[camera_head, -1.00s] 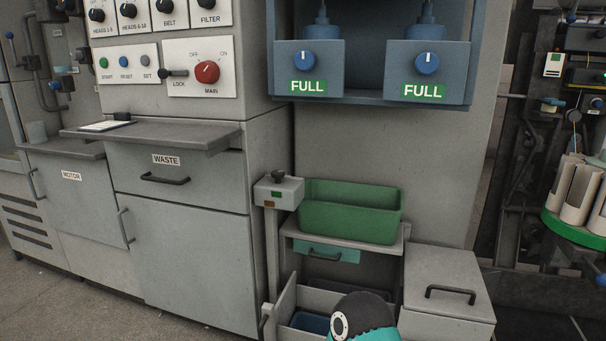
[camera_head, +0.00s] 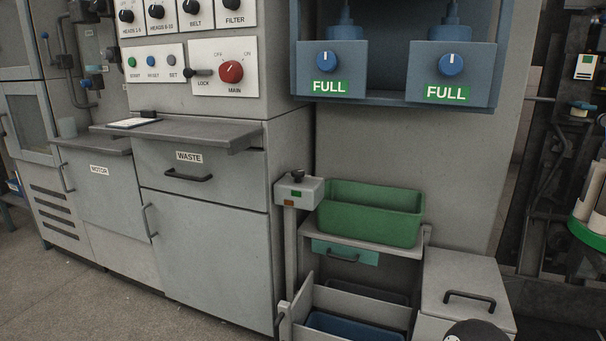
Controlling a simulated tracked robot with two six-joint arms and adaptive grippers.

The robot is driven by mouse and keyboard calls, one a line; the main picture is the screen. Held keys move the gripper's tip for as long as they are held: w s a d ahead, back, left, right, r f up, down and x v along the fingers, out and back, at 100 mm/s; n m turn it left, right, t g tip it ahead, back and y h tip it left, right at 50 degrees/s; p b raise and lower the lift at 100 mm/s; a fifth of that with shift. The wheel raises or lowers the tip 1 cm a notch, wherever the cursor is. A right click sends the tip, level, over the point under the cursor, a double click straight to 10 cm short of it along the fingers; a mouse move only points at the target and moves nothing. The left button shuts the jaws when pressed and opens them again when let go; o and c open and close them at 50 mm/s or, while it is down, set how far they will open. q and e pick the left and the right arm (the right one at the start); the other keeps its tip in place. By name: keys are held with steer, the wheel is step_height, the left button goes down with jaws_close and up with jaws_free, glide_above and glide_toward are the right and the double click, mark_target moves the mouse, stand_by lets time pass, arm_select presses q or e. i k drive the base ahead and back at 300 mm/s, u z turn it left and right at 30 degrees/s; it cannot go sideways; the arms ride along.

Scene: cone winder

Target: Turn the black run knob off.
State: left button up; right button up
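A small black knob (camera_head: 298,175) sits on top of a grey box (camera_head: 291,190) on a post, left of the green bin. The box has a green and an orange mark on its front. No "run" label is readable there, and the knob's setting is too small to tell. Other black knobs show on the upper left panel, labelled heads, belt (camera_head: 191,7) and filter (camera_head: 234,4). Neither gripper shows; only a dark rounded part of my own arm is at the bottom right edge.
A green bin (camera_head: 371,225) stands on a shelf beside the post, above an open drawer (camera_head: 350,299). A lidded grey box (camera_head: 465,280) is to the right. A grey shelf (camera_head: 190,132) juts out above the waste drawer (camera_head: 203,171). The floor at lower left is clear.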

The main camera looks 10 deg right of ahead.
mark_target(297, 174)
steer(key=u, duration=0.05)
steer(key=i, duration=1)
steer(key=z, duration=0.05)
